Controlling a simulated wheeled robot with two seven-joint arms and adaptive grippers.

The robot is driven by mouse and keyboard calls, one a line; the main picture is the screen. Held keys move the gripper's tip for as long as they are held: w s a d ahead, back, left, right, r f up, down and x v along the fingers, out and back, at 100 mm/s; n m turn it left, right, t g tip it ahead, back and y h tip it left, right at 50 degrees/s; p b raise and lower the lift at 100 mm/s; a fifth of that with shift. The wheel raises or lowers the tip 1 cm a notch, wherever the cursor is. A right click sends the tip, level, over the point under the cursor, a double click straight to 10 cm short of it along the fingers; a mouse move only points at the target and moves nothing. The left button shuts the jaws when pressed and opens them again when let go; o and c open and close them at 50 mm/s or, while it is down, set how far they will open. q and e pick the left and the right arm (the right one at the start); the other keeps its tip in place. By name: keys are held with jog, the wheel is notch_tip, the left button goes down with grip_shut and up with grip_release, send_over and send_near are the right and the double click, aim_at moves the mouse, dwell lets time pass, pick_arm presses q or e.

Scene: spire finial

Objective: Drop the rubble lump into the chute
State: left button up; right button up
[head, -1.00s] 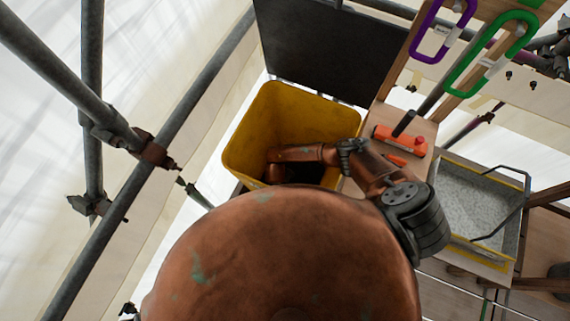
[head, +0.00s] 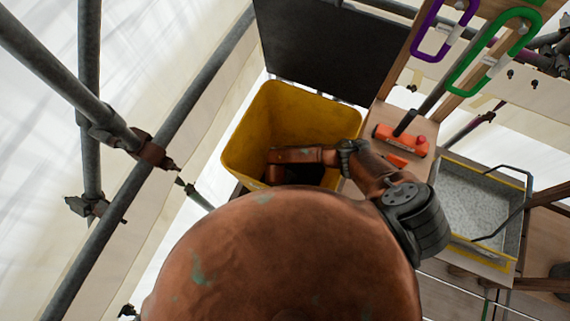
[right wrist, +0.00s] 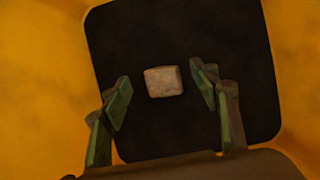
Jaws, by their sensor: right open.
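The yellow chute (head: 260,118) stands open at the upper middle of the head view. My right arm reaches over its rim, and its gripper is hidden down inside. In the right wrist view the chute's yellow walls (right wrist: 40,60) surround a dark square opening (right wrist: 215,30). The pale rubble lump (right wrist: 164,82) shows against that dark opening, between and beyond the fingers, with a gap on both sides. My right gripper (right wrist: 160,76) is open and touches nothing visible. How far below the fingers the lump is, I cannot tell. My left gripper is not in view.
A dark panel (head: 325,45) rises behind the chute. To its right are a wooden shelf with an orange tool (head: 400,139), a grey tray (head: 475,200), and hanging purple (head: 437,30) and green (head: 492,55) carabiners. Scaffold tubes (head: 160,150) cross the left side.

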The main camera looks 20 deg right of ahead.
jog(key=shift+r, duration=0.35)
jog(key=p+v, duration=0.3)
jog(key=v, duration=0.5)
